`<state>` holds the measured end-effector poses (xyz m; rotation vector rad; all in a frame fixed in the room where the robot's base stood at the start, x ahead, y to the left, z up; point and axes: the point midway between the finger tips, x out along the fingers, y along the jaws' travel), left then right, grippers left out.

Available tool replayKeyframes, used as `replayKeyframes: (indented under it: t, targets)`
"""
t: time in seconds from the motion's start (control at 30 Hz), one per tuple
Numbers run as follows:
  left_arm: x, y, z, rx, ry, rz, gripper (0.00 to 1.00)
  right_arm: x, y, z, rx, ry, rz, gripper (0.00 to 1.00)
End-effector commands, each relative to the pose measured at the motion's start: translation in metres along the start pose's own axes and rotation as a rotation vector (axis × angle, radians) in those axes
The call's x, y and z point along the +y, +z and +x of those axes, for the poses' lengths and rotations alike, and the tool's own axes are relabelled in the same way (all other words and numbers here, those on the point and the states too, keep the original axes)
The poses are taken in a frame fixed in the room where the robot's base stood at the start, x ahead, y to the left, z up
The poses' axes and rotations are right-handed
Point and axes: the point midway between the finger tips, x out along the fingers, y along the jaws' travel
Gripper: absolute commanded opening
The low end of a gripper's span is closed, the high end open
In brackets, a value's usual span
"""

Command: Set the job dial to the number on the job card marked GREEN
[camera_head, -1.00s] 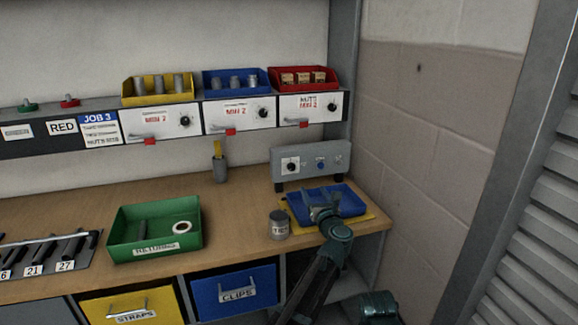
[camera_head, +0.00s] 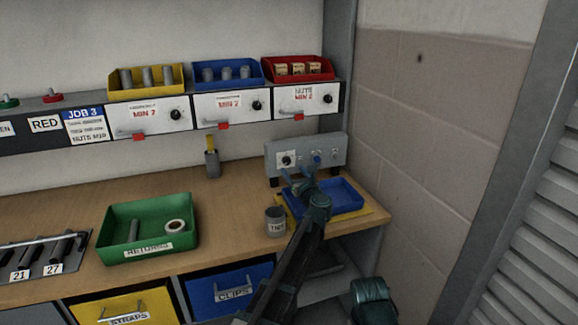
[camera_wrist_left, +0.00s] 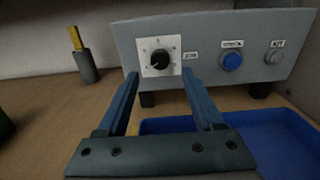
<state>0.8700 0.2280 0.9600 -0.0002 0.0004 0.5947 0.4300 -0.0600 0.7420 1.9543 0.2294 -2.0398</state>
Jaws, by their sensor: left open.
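The job dial (camera_head: 287,160) is a black knob on a white plate at the left of a grey control box (camera_head: 335,150). It shows larger in the left wrist view (camera_wrist_left: 159,58), with the word JOB beside it; its scale marks are too small to read. My left gripper (camera_head: 301,170) is open and empty in front of the box. In the left wrist view its fingers (camera_wrist_left: 160,75) point at the dial, one on each side below it, apart from it. A card headed JOB 3 (camera_head: 85,126) hangs beside the RED label (camera_head: 45,124). A label ending in "EN" (camera_head: 5,130) is cut off at the left edge.
A blue button (camera_wrist_left: 231,61) and a grey knob (camera_wrist_left: 274,56) sit right of the dial. A blue tray (camera_head: 347,196) lies below the box, with a tin (camera_head: 276,221) to its left. A grey holder (camera_head: 212,165) and a green RETURNS bin (camera_head: 150,232) stand further left.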

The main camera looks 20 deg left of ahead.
Motion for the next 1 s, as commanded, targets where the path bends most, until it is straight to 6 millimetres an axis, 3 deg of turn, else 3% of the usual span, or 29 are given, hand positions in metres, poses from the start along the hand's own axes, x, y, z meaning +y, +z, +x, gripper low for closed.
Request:
replayKeyframes:
  t: [0.1,0.3,0.73,0.77,1.0]
  targets:
    - [-0.001,0.000,0.024,0.000,0.002,0.000,0.69,0.000,0.000,0.000,0.000,0.000,0.000,0.50]
    - [-0.001,0.000,0.045,0.000,0.000,0.000,0.69,0.000,0.000,0.000,0.000,0.000,0.000,0.50]
    - [0.000,0.000,0.052,0.000,-0.001,0.000,0.69,0.000,0.000,0.000,0.000,0.000,0.000,0.50]
    - [0.000,0.000,0.052,0.000,-0.001,0.000,0.67,0.000,0.000,0.000,0.000,0.000,0.000,0.50]
    - [0.000,0.000,0.052,0.000,-0.001,0.000,0.24,0.000,0.000,0.000,0.000,0.000,0.000,0.50]
